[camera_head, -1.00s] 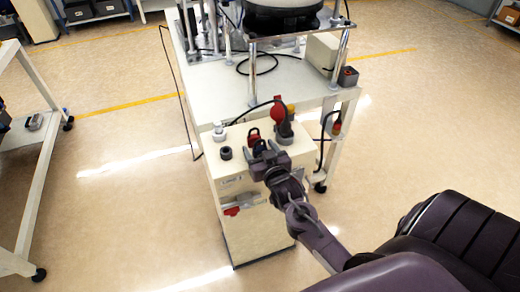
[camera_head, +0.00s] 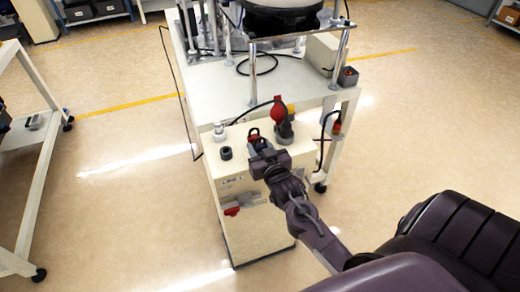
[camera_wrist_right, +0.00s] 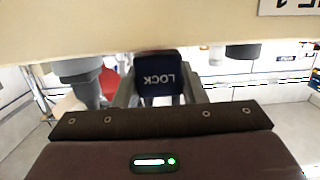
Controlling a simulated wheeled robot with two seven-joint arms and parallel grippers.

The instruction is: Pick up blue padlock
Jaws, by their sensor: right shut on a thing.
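The blue padlock (camera_wrist_right: 158,80) shows in the right wrist view as a dark blue block with white upside-down "LOCK" lettering. It sits between the two grey fingers of my right gripper (camera_wrist_right: 160,90), which is shut on it. In the head view my right gripper (camera_head: 262,148) is at the top of the cream cabinet, and it largely hides the padlock. A dark and red padlock-like shape (camera_head: 254,133) shows just beyond the fingers. I cannot tell whether the blue padlock touches the cabinet top. My left gripper is not in view.
A white feeder table (camera_head: 215,95) stands behind.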

